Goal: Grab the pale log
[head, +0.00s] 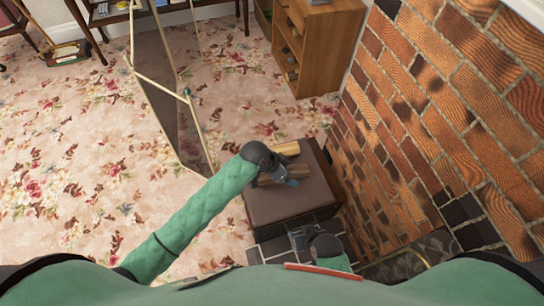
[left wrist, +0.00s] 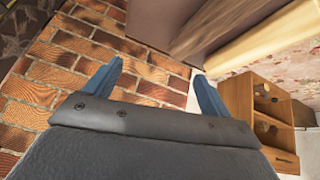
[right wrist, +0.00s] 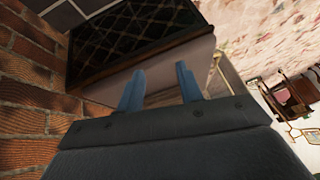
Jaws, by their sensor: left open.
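The pale log (head: 287,148) lies near the far edge of a brown-topped stool or box (head: 300,207), beside a darker log (head: 265,180). In the left wrist view the pale log (left wrist: 262,40) runs across the upper right, with the darker log (left wrist: 222,22) next to it. My left gripper (head: 290,181) is over the stool top by the logs and partly covers the darker one. Its blue fingers (left wrist: 156,74) are apart with nothing between them. My right gripper (head: 298,240) is low, near the stool's front side. Its fingers (right wrist: 159,78) are apart and empty.
A brick wall (head: 440,110) rises close on the right of the stool. A wooden cabinet (head: 318,45) stands behind. A thin-framed folding screen (head: 168,90) stands behind left. Floral carpet (head: 80,160) is clear on the left.

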